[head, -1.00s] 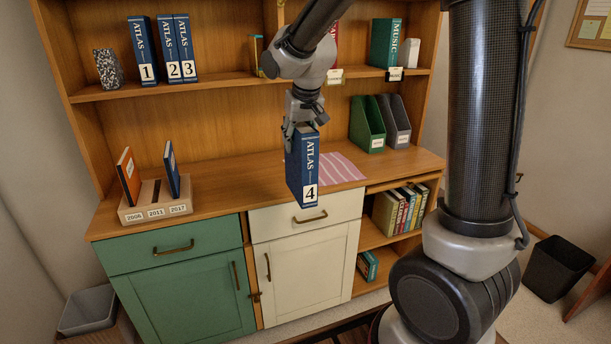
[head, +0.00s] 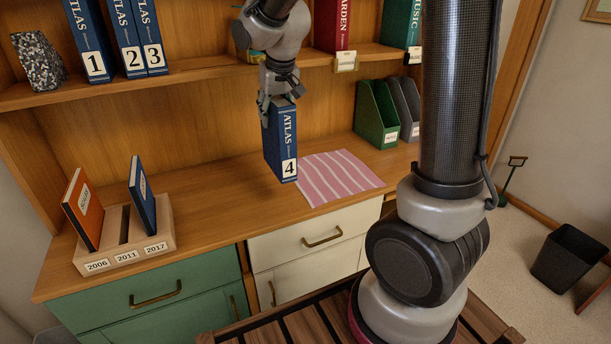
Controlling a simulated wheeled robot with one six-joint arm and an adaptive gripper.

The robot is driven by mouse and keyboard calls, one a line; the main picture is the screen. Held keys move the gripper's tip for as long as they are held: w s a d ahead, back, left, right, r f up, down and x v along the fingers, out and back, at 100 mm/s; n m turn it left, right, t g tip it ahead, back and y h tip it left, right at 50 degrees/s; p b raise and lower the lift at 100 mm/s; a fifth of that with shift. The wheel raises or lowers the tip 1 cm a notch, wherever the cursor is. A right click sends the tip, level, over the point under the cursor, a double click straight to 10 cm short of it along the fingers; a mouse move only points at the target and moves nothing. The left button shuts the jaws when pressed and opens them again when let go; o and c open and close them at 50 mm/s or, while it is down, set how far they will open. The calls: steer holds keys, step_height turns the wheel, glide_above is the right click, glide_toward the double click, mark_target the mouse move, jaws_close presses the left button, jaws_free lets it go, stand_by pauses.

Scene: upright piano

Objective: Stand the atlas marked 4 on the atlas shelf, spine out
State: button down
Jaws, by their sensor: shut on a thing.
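The blue atlas marked 4 (head: 281,150) hangs upright in my gripper (head: 277,103), its spine with the white number label facing the camera. My gripper is shut on its top end and holds it above the wooden counter (head: 225,190), left of the striped cloth. The atlas shelf (head: 190,83) is the upper board at the left. On it stand the blue atlases marked 1 (head: 89,40), 2 (head: 125,38) and 3 (head: 149,36), spines out. A gap shows between atlas 1 and atlas 2. Bare shelf lies right of atlas 3, partly hidden by my arm.
A speckled block (head: 38,62) stands at the shelf's left. A slotted wooden holder (head: 160,245) with an orange book and a blue book is on the counter. A pink striped cloth (head: 340,178) and a green file holder (head: 376,115) are to the right. A red book (head: 331,24) stands on the shelf.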

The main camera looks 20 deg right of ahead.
mark_target(276, 146)
steer(key=shift+w+f, duration=0.15)
steer(key=shift+f, duration=2.35)
steer(key=shift+w+f, duration=0.15)
steer(key=shift+f, duration=2.3)
steer(key=c, duration=0.9)
jaws_free()
steer(key=shift+f, duration=0.15)
steer(key=shift+o, duration=0.2)
